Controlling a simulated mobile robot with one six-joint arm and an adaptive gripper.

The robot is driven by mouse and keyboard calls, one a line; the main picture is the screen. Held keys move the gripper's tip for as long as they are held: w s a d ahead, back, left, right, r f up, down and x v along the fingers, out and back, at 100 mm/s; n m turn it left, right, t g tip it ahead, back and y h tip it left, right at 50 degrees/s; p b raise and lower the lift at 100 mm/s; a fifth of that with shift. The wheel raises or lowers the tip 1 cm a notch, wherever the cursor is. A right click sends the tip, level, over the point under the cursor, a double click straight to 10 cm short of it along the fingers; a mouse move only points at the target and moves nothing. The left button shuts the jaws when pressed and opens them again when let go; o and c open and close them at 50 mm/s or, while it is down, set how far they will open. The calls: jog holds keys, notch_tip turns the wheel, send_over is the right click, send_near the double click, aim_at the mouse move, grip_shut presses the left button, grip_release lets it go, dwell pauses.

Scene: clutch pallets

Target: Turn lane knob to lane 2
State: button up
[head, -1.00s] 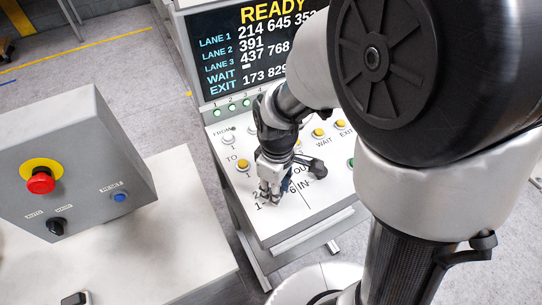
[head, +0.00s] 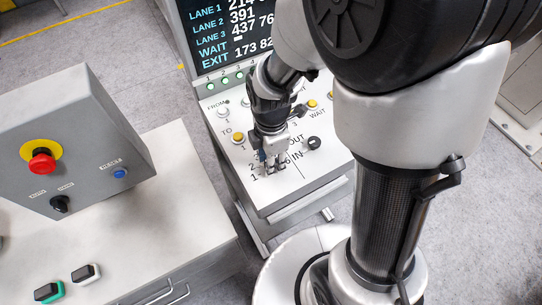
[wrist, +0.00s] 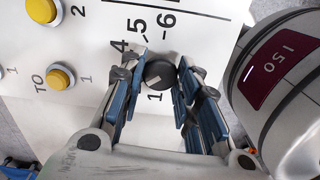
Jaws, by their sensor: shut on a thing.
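The lane knob (wrist: 160,74) is a round black knob on the white panel, seen between my fingers in the wrist view. Printed numbers including 1, 4, 5 and 6 stand around it. My gripper (wrist: 161,82) is shut on the knob, with one blue-padded finger on each side. In the head view my gripper (head: 272,166) points down at the panel, and it hides the knob there. Where the knob's pointer stands cannot be told.
A second black knob (head: 314,143) stands just right of my gripper by the OUT and IN labels. Yellow and white buttons (head: 238,137) lie behind. The lane screen (head: 228,35) rises at the back. A grey box with a red emergency button (head: 42,162) stands left.

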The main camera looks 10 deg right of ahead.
jog(key=shift+n, duration=1.3)
jog(key=o, duration=1.1)
notch_tip(320, 180, up, 12)
